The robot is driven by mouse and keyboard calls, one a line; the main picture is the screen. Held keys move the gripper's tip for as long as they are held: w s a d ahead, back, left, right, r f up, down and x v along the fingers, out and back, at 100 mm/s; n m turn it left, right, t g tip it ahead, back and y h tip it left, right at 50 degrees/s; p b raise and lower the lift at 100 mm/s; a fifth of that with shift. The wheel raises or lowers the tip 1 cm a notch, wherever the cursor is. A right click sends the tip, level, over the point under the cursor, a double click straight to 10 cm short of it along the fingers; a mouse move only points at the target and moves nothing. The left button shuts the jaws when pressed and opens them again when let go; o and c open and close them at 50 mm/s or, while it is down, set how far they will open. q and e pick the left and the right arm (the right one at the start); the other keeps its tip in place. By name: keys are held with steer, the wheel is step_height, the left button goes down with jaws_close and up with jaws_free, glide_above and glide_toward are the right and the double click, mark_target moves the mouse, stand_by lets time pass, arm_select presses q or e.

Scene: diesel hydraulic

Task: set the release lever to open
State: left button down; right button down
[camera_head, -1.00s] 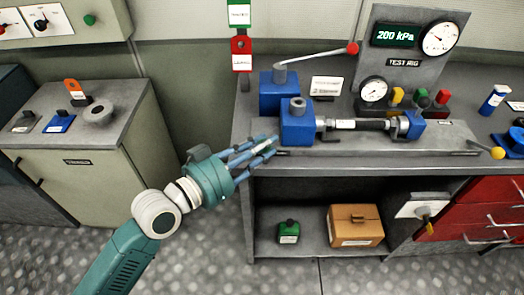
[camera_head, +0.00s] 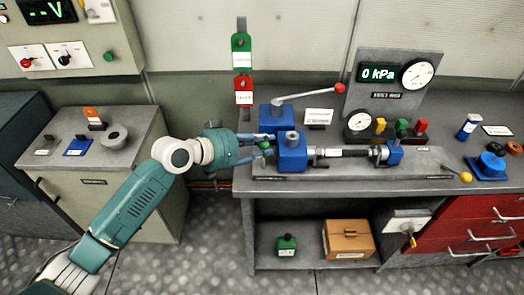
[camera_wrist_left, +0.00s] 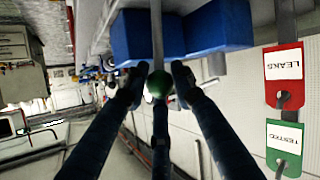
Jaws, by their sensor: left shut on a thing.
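The release lever shows in the left wrist view as a thin metal rod ending in a green ball (camera_wrist_left: 158,84), beside two blue blocks. In the head view only a bit of green (camera_head: 265,146) shows among my fingers, left of the front blue block (camera_head: 291,157). My left gripper (camera_head: 263,147), with dark blue fingers, is shut around this green knob; the fingers show on both sides of it in the wrist view (camera_wrist_left: 158,80). The test rig's display (camera_head: 378,74) reads 0 kPa. My right gripper is not in view.
A rear blue block carries a long pump handle with a red knob (camera_head: 340,88). Green and red hanging tags (camera_head: 243,90) are on the wall behind my gripper. A cardboard box (camera_head: 348,239) is on the lower shelf. A cabinet (camera_head: 97,180) stands left, with a floor gap between.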

arm_select(q)
steer(key=shift+w+r, duration=0.1)
steer(key=shift+w, duration=0.55)
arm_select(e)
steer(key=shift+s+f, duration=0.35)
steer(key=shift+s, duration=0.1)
arm_select(q)
steer(key=shift+r, duration=0.1)
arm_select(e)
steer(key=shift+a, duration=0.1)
arm_select(q)
steer(key=c, duration=1.4)
jaws_free()
steer(key=shift+w, duration=0.1)
steer(key=shift+c, duration=0.2)
steer(key=v, duration=1.1)
steer(key=shift+s+a, duration=0.3)
steer(key=shift+a, duration=0.05)
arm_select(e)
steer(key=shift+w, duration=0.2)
